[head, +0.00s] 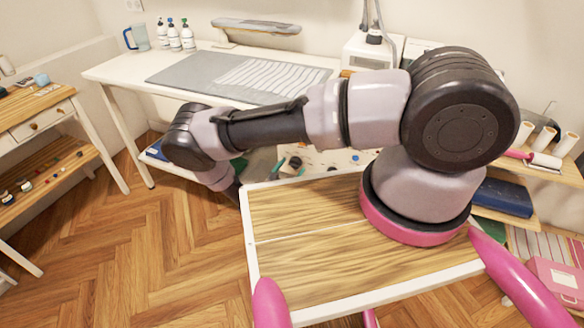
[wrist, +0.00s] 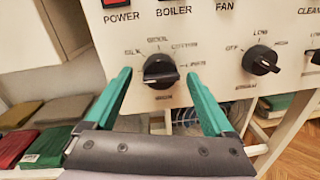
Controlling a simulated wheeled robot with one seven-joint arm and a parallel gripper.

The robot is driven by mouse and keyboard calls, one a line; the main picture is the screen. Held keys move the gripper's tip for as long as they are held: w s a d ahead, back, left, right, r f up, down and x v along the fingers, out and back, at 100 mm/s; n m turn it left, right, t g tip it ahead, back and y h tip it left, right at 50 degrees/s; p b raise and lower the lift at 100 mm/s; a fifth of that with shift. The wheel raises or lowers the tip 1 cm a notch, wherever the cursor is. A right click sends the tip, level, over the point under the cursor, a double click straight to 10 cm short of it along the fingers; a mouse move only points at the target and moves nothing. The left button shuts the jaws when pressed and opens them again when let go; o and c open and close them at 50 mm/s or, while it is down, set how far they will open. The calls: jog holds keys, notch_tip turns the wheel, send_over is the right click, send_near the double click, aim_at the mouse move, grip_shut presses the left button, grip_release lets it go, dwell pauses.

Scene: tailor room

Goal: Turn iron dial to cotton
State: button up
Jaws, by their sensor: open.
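In the wrist view, a black dial (wrist: 160,71) sits on a white panel, with small labels around it. They appear to read silk, wool, cotton and linen. Its grip bar lies roughly level across the face; which label it points to cannot be told. My gripper (wrist: 158,76) is open, with one teal finger to the left of the dial and the other to the right. The fingertips look apart from the knob; their depth relative to it is unclear.
A second black dial (wrist: 261,60), with off, low and high labels, sits to the right. A red power switch (wrist: 115,3) and a boiler switch (wrist: 172,2) are above. Folded fabrics (wrist: 48,147) lie lower left. The ironing table (head: 130,72) carries a grey mat (head: 190,70).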

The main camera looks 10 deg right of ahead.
jog(key=shift+w+d, duration=0.35)
jog(key=shift+w, duration=0.05)
jog(key=shift+c, duration=0.3)
jog(key=c, duration=1.3)
jog(key=shift+o, duration=0.2)
